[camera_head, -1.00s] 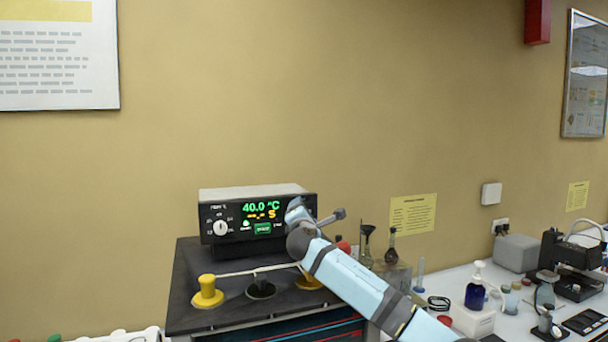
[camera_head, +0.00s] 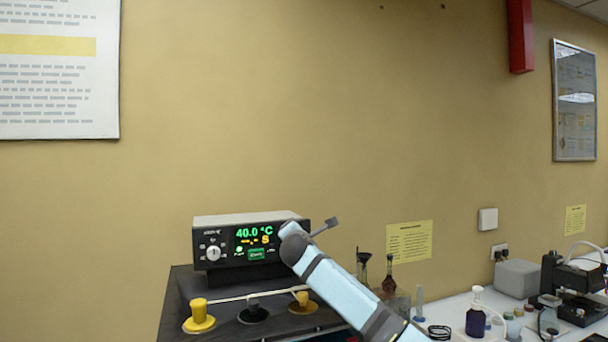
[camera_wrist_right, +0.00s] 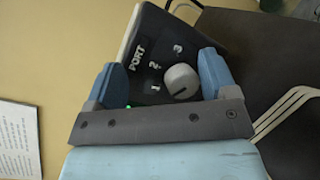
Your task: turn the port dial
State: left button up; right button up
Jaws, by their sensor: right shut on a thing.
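The port dial (camera_wrist_right: 180,80) is a round grey knob with a dark line on the black front panel of the controller box (camera_head: 240,220). The word PORT and the numbers 1, 2 and 3 are printed beside it in the right wrist view. My right gripper (camera_wrist_right: 163,60) is shut on the dial, with its blue fingers on either side. In the head view the gripper (camera_head: 288,229) covers the panel's right end and hides the dial. Which number the dial's line points at is unclear. My left gripper is not in view.
A second dial (camera_head: 213,253) and a lit display reading 40.0 °C (camera_head: 254,232) are on the panel. Yellow knobs (camera_head: 198,316) and a black knob (camera_head: 253,312) stand in front of the box. Glassware and bottles (camera_head: 475,315) stand to the right.

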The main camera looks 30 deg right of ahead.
pick_arm(q)
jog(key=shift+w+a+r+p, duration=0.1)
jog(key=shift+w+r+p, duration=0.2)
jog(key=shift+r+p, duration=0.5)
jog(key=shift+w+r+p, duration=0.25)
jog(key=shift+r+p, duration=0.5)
jog(key=shift+p, duration=0.05)
pick_arm(e)
jog(key=s+a+f, duration=0.3)
jog(key=s+a, duration=0.6)
jog(key=s, duration=0.2)
jog(key=shift+a+f, duration=0.2)
jog(key=shift+f, duration=0.15)
